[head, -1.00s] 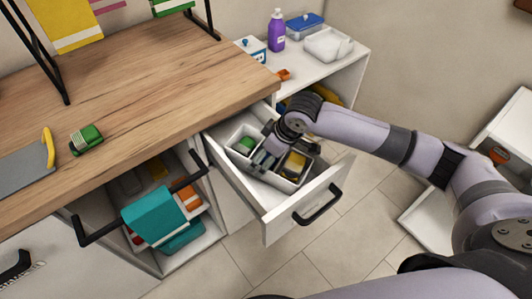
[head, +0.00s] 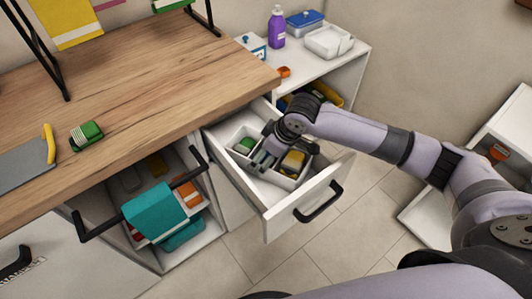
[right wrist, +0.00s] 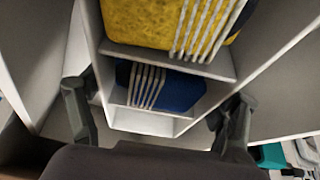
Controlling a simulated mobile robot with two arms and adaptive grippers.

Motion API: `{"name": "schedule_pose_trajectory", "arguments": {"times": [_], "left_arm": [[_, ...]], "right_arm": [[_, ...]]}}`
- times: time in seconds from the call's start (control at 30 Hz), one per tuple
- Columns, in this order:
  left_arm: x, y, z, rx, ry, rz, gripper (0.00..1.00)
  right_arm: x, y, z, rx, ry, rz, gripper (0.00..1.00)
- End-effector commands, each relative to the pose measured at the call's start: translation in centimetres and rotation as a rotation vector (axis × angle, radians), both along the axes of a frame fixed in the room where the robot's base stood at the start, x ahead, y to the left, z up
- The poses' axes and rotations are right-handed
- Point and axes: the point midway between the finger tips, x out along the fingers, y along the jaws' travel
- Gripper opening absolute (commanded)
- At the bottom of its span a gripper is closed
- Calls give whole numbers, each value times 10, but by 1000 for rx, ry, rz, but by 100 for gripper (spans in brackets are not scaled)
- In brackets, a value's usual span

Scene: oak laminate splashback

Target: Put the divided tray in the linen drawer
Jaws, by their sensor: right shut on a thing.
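The divided tray (head: 279,179) is white and sits inside the open white drawer (head: 285,222), with its long side along the drawer. A green item (head: 244,145) and a yellow item (head: 293,161) lie in its compartments. My right gripper (head: 266,157) reaches down over the tray's middle and is shut on it. In the right wrist view its fingers (right wrist: 158,117) stand on both sides of the tray, with a striped yellow item (right wrist: 160,22) and a striped blue item (right wrist: 165,87) in the compartments. Whether the tray touches the drawer floor is hard to tell. My left gripper is not in view.
The wooden worktop (head: 150,105) ends beside the drawer. An open cabinet with a teal cloth (head: 155,212) over its handle is at lower left. A white side shelf behind holds a purple bottle (head: 277,27) and a white tub (head: 328,42). The floor in front is clear.

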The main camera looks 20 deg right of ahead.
Motion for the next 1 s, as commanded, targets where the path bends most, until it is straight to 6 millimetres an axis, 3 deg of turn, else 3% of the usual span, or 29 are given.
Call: {"name": "schedule_pose_trajectory", "arguments": {"times": [0.03,0.13,0.17,0.2,0.43,0.77,1.0], "left_arm": [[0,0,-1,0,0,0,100],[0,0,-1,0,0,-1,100],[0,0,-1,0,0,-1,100],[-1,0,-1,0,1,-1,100],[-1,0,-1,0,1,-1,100],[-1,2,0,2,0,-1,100],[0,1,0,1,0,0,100]], "right_arm": [[-4,-3,-8,-12,15,-1,24],[-5,-3,-9,-14,17,-1,24],[-5,-3,-10,-14,17,-1,83],[-5,-4,-10,-14,19,-1,86],[-3,-2,-6,-9,13,0,100],[-3,-2,-4,-6,10,0,100],[-11,-10,25,-7,5,1,100]]}}
